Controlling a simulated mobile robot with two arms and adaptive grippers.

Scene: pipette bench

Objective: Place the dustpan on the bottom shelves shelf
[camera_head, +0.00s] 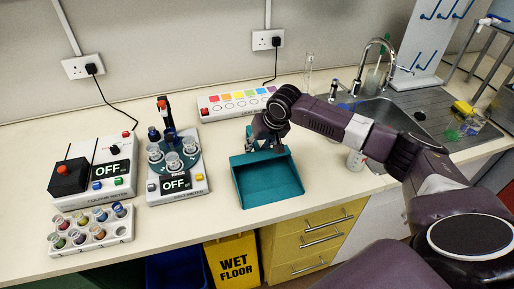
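The teal dustpan (268,181) lies on the bench top near its front edge, in the middle of the head view. My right gripper (266,146) is at the dustpan's back edge, fingers pointing down, reaching in from the right. The fingers are small and dark here, and I cannot tell whether they are closed on the dustpan or just beside it. My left gripper is not in view. No shelves that I can make out as the bottom shelf show in this view.
A colour meter (94,170), a vial rack (91,232) and a salt meter with vials (177,170) stand left. A strip with coloured squares (235,101) lies behind. A sink with tap (378,62) is right. A yellow wet floor sign (233,260) and drawers (312,240) are below.

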